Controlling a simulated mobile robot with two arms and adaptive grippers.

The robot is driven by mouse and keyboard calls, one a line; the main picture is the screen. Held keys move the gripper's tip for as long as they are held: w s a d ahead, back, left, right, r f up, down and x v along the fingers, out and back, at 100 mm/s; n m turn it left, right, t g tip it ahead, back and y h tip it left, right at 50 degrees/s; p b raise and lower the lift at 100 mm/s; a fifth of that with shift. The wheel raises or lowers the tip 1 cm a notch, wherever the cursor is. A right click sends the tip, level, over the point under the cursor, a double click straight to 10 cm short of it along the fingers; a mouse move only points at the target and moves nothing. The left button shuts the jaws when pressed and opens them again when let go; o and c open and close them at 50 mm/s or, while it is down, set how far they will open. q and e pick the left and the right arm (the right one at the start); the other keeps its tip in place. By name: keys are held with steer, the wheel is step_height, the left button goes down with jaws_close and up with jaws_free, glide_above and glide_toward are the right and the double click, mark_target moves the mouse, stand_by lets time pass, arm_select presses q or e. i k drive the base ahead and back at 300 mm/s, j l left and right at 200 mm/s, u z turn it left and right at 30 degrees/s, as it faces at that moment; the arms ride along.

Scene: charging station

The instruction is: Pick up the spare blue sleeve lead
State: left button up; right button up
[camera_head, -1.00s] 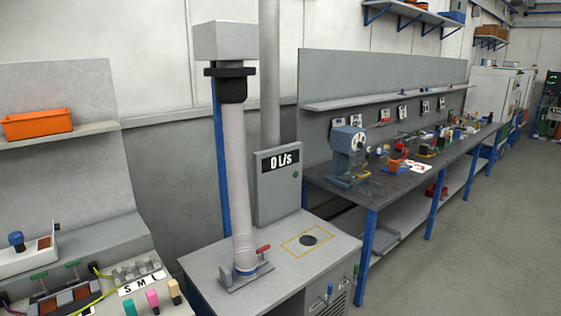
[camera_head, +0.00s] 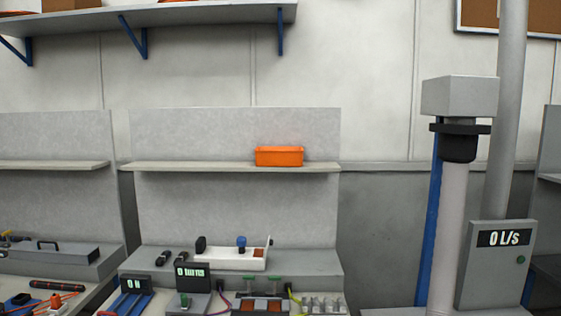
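I cannot make out a spare blue sleeve lead in the head view. A white block with a blue knob (camera_head: 241,242) sits on the raised ledge of the charging bench. Below it are two small display boxes, one of them reading 0 (camera_head: 192,276), and a device with green handles and brown pads (camera_head: 261,304). Purple and yellow-green leads run beside this device, cut off by the bottom edge. Neither of my grippers is in view.
An orange bin (camera_head: 279,156) stands on the shelf (camera_head: 200,167) above the bench. A duct column (camera_head: 452,230) and a grey 0 L/s panel (camera_head: 496,266) stand at the right. Another bench at the far left holds a grey case (camera_head: 60,254) and orange leads (camera_head: 58,298).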

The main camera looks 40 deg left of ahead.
mark_target(162, 258)
steer(key=u, duration=2.1)
steer(key=z, duration=0.25)
steer(key=i+j+z, duration=0.1)
steer(key=j+z, duration=1.05)
steer(key=i+l, duration=0.05)
steer(key=l, duration=0.05)
